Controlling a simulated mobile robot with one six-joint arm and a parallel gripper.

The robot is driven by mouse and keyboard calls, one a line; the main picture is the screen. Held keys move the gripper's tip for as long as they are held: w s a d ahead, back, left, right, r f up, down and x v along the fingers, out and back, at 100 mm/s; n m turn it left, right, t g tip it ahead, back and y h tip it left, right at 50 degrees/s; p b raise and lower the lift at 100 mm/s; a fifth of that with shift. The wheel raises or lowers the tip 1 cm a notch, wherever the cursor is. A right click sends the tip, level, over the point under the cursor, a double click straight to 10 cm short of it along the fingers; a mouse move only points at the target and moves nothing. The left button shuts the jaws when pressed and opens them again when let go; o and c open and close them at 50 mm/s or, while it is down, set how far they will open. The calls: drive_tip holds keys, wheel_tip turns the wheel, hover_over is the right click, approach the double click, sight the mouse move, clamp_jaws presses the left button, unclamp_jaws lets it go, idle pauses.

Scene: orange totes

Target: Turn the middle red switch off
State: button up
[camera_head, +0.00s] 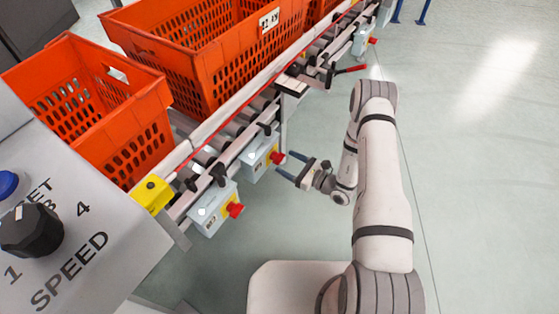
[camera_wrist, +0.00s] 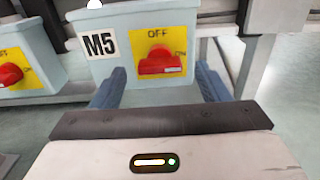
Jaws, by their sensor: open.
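The middle red switch (camera_head: 277,158) sits on a grey box (camera_head: 257,160) on the conveyor's side in the head view. In the wrist view its red knob (camera_wrist: 160,62) is on a yellow plate marked OFF at the top and ON at the right, on a box labelled M5 (camera_wrist: 99,45). The knob lies roughly horizontal, its white mark at the right end, toward ON. My gripper (camera_head: 284,165) is open in front of it. In the wrist view its blue fingers (camera_wrist: 156,84) stand wide apart, left and right of the knob, not closed on it.
Another red switch (camera_head: 235,210) is on the nearer box; a far one (camera_head: 373,40) is further along. A neighbouring red knob (camera_wrist: 10,73) shows at the left in the wrist view. Orange totes (camera_head: 150,85) stand on the conveyor. The floor (camera_head: 470,150) to the right is clear.

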sight(282, 160)
drive_tip(key=shift+b+x, duration=0.35)
drive_tip(key=shift+x, duration=1.7)
drive_tip(key=shift+c, duration=0.4)
drive_tip(key=c, duration=0.9)
